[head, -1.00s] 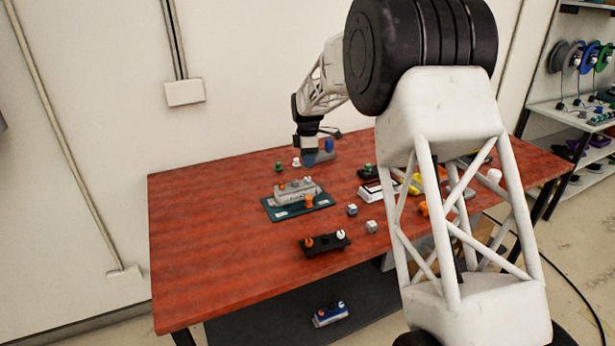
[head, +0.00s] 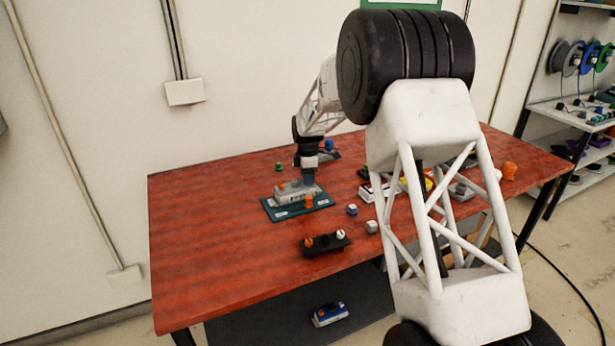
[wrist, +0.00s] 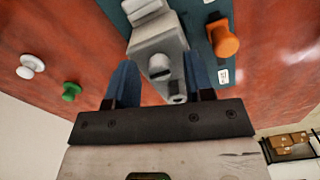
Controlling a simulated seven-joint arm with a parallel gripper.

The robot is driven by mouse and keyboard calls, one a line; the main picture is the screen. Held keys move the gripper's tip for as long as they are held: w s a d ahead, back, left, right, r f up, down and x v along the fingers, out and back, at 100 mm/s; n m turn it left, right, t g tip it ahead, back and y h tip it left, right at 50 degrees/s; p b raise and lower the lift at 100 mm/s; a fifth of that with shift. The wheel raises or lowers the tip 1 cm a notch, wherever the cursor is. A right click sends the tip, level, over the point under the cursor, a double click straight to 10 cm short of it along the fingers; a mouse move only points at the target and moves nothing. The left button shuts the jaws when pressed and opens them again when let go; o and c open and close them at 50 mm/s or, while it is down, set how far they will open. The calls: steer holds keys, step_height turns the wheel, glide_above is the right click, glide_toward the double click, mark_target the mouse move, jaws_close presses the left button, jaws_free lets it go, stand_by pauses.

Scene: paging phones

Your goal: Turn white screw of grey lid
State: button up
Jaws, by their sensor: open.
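The grey lid (head: 290,193) sits on a teal base plate (head: 273,213) in the middle of the table. In the wrist view the grey lid (wrist: 158,42) lies between the two blue fingers of my gripper (wrist: 160,66). A white screw head (wrist: 158,66) with a slot shows on the lid's near end, between the fingertips. My gripper is open, with one finger on each side of the screw; I cannot tell whether they touch it. In the head view my gripper (head: 309,179) is at the lid's right end and hides the screw.
An orange knob (wrist: 223,40) stands on the teal plate, close to the right finger. A white knob (wrist: 31,66) and a green knob (wrist: 71,91) are on the table. A black holder (head: 325,245) and small cubes lie in front. The table's left side is clear.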

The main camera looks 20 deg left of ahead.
steer(key=shift+c, duration=0.3)
jaws_close()
steer(key=shift+m, duration=0.6)
steer(key=m, duration=0.3)
steer(key=shift+m, duration=0.3)
steer(key=m, duration=0.4)
steer(key=shift+m, duration=0.3)
steer(key=m, duration=0.8)
steer(key=shift+m, duration=0.3)
